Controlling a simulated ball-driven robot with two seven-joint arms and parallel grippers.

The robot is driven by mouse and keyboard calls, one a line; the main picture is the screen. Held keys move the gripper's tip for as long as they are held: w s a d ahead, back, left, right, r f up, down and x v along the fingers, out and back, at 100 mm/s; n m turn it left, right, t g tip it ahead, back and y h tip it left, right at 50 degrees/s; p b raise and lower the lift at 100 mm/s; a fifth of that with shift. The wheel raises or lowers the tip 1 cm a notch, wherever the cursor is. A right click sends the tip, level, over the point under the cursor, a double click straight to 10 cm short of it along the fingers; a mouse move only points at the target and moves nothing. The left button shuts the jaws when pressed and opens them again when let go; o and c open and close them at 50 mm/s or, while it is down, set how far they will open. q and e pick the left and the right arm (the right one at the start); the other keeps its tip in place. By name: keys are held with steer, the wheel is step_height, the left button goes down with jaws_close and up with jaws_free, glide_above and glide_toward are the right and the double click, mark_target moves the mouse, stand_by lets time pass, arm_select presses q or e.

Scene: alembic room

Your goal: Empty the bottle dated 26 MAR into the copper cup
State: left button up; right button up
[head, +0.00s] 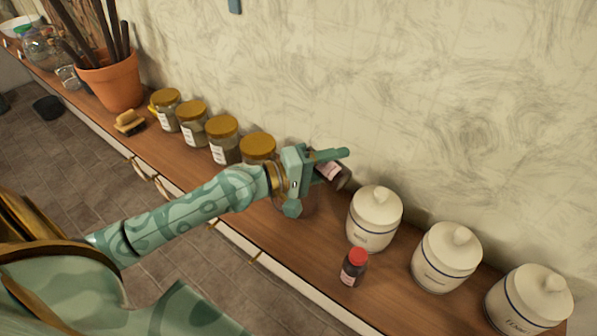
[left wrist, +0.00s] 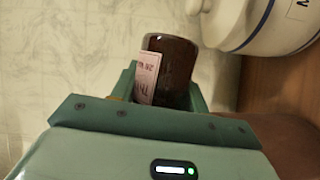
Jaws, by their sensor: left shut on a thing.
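My left gripper (head: 318,172) is over the wooden counter, shut on a dark brown bottle (head: 334,174) with a pale pink label. The bottle is tilted in the head view, its base end pointing right toward the white jars. In the left wrist view the bottle (left wrist: 177,72) sits between the jaws (left wrist: 165,95); its label print is partly hidden and too small to read surely. Its mouth is hidden. A second dark bottle (head: 353,270) with a red cap stands upright near the counter's front edge. I cannot make out the copper cup; the area behind my gripper is partly hidden. My right gripper is out of view.
White lidded jars (head: 374,219) stand along the right of the counter (head: 283,232). Several gold-lidded glass jars (head: 222,140) line the wall to the left. A terracotta pot (head: 112,82) and a brush (head: 129,122) are farther left. The wall is close behind.

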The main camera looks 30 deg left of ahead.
arm_select(q)
steer(key=shift+a+r+n+t+h+b, duration=0.1)
steer(key=shift+r+n+t+h+b, duration=0.25)
steer(key=shift+n+b, duration=0.3)
steer(key=shift+a+r+n+t+h+b, duration=0.15)
steer(key=shift+r+n+b, duration=0.25)
steer(key=shift+n, duration=0.35)
stand_by(0.8)
steer(key=shift+d, duration=0.1)
steer(key=shift+r+n+b, duration=0.1)
steer(key=shift+n+b, duration=0.2)
steer(key=shift+b, duration=0.05)
steer(key=shift+w+r+n, duration=0.1)
steer(key=shift+r+n, duration=0.1)
steer(key=shift+n, duration=0.1)
steer(key=shift+a+r+n+t+b, duration=0.25)
steer(key=shift+n+t+b, duration=0.25)
steer(key=shift+n+b, duration=0.15)
stand_by(0.5)
